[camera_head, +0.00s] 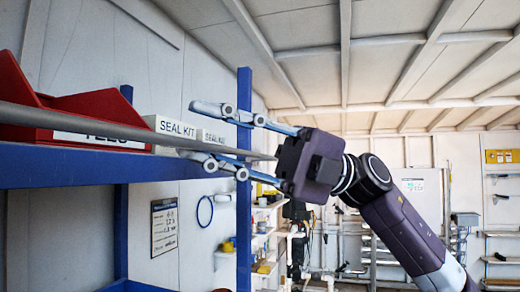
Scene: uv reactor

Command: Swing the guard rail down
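The guard rail (110,132) is a long grey bar. It runs from the left edge across the front of the blue shelf, and its tapered end reaches close to my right gripper's palm. My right gripper (193,131) comes in from the right with its two fingers spread and pointing left. In the picture the rail passes between the fingers, nearer the lower one, with visible space under the upper finger. I cannot tell whether the lower finger touches it. My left gripper is not in view.
The blue shelf (60,172) holds a red bin (85,103) and white "SEAL KIT" boxes (170,127) behind the rail. A blue upright post (244,230) stands behind my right gripper's fingers. Pipes and wall shelves stand farther back.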

